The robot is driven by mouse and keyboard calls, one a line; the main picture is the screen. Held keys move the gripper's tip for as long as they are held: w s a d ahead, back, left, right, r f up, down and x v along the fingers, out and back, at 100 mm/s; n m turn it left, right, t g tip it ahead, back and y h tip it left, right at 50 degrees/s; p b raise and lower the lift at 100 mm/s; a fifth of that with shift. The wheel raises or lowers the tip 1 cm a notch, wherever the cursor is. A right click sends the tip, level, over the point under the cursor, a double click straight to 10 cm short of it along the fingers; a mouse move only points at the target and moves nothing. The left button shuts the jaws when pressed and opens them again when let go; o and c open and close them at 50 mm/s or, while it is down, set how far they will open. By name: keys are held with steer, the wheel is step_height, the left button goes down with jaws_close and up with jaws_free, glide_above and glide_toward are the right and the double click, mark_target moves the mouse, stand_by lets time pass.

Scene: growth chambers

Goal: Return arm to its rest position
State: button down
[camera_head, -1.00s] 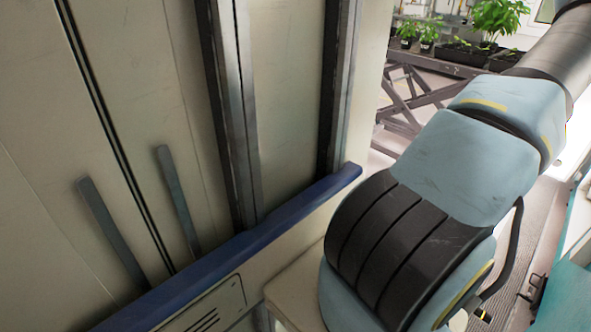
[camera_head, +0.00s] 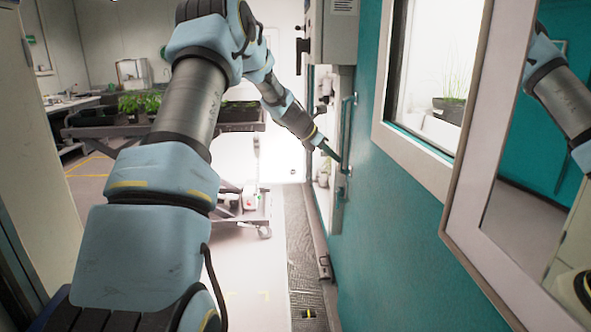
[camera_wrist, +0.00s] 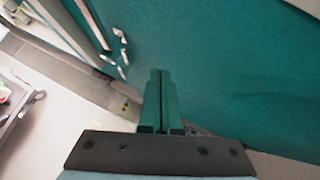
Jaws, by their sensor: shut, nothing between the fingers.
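My arm (camera_head: 150,185) rises from the lower left in the head view, bends at the top and slopes down to the right. My gripper (camera_head: 343,166) is at its far end, close to the teal chamber wall and a door handle (camera_head: 346,112). Whether it touches them I cannot tell from the head view. In the wrist view the two fingers of my gripper (camera_wrist: 161,78) lie together with nothing between them, in front of the teal surface (camera_wrist: 225,60). A metal handle (camera_wrist: 122,52) shows beyond them to the upper left.
The teal wall (camera_head: 400,230) runs along the right, with a window (camera_head: 425,70) and an open framed panel (camera_head: 500,150) that mirrors my arm. A trolley with plants (camera_head: 140,103) stands behind my arm. A pale cabinet side (camera_head: 30,190) is at left.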

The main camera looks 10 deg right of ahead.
steer(key=s+a+f+m+y, duration=0.1)
steer(key=s+a+m+y, duration=0.2)
steer(key=s+a+m, duration=0.4)
steer(key=s+a+f+m+g+y, duration=0.1)
steer(key=s+a+f+m+y, duration=0.1)
steer(key=s+a+m, duration=0.6)
steer(key=s+a+f+m+y, duration=0.1)
steer(key=s+a+m+y, duration=0.2)
steer(key=s+a+m, duration=0.4)
steer(key=s+a, duration=0.8)
steer(key=s, duration=0.4)
steer(key=shift+f+m+g+y+b, duration=0.3)
steer(key=shift+f+m+y+b, duration=0.05)
steer(key=shift+m+y+b, duration=0.05)
steer(key=shift+a, duration=0.1)
